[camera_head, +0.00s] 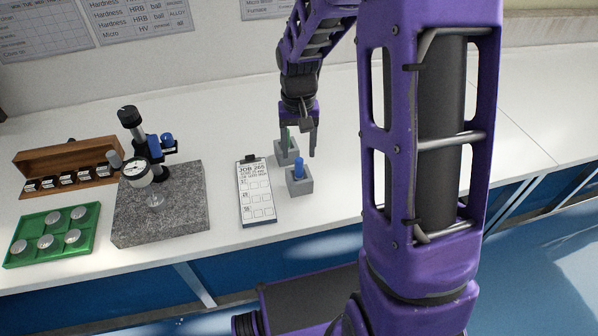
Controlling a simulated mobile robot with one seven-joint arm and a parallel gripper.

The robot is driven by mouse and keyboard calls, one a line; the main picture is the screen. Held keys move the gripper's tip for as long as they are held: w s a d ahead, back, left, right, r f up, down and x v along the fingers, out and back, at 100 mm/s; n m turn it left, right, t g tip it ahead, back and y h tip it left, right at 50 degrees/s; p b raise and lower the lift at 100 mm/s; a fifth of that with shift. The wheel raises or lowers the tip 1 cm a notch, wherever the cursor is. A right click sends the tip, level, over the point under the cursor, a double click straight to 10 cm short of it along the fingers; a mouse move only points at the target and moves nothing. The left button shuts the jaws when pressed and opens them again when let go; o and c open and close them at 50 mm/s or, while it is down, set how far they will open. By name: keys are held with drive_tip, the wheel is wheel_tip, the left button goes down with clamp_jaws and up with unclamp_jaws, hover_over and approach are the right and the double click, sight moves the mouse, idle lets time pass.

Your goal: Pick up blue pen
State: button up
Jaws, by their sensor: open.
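The blue pen (298,168) stands upright in a small grey block holder (300,186) on the white bench, right of the clipboard. A green pen (290,138) stands in a second grey block (284,158) just behind it, partly hidden by my gripper. My gripper (299,148) points down above and behind the blue pen, with its fingers apart around the area of the green pen. It is open and holds nothing that I can see. Whether a finger touches the green pen or its block cannot be told.
A clipboard (256,201) with a job sheet lies left of the blocks. Further left are a dial gauge (136,171) on a granite base (190,212), a green tray (22,251) of metal discs and a wooden box (75,158). The bench right of the blocks is clear.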

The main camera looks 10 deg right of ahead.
sight(299, 159)
wheel_tip(299, 159, down, 5)
drive_tip(key=shift+s+f+b, duration=0.15)
drive_tip(key=shift+f+b, duration=0.05)
drive_tip(key=shift+b, duration=0.15)
clamp_jaws()
